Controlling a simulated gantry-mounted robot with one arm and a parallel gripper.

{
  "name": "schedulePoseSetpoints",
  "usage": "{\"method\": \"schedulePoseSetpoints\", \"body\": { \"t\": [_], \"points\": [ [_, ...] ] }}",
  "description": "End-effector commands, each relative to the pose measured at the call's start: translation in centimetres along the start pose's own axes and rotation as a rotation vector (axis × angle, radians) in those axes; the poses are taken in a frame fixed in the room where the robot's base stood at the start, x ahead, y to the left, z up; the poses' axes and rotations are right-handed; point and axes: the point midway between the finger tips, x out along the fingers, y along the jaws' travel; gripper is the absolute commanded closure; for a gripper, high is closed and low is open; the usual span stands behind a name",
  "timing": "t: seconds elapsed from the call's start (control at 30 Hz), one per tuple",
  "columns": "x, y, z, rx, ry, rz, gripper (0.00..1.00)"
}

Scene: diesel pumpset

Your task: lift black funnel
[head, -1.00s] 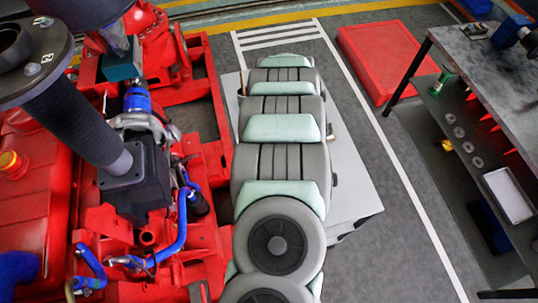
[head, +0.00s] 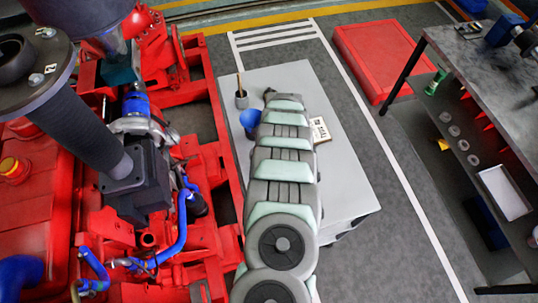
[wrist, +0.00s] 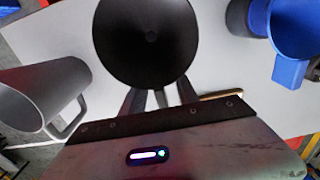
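The black funnel (wrist: 146,42) shows in the wrist view with its wide round mouth facing the camera, above a pale tabletop. My gripper (wrist: 158,96) is right at the funnel's lower edge in that view. The mouth hides the fingertips, so I cannot tell whether they are closed on the funnel or apart from it. In the head view my arm reaches over the pale table (head: 345,175) and covers the gripper and the funnel.
A grey mug (wrist: 42,95) stands to the left in the wrist view. The red engine (head: 205,155) borders the table.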

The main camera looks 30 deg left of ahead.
Motion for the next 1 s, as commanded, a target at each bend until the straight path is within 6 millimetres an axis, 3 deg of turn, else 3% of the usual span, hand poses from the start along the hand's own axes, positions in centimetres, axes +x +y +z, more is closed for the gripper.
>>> {"method": "schedulePoseSetpoints", "body": {
  "t": [0.2, 0.57, 1.0],
  "points": [
    [1.6, 0.1, 0.1, 0.0, -0.001, 0.001, 0.64],
    [1.8, -0.1, 0.0, 0.0, 0.001, -0.001, 0.64],
    [1.8, 0.0, 0.0, 0.0, 0.001, -0.001, 1.0]
  ]
}}
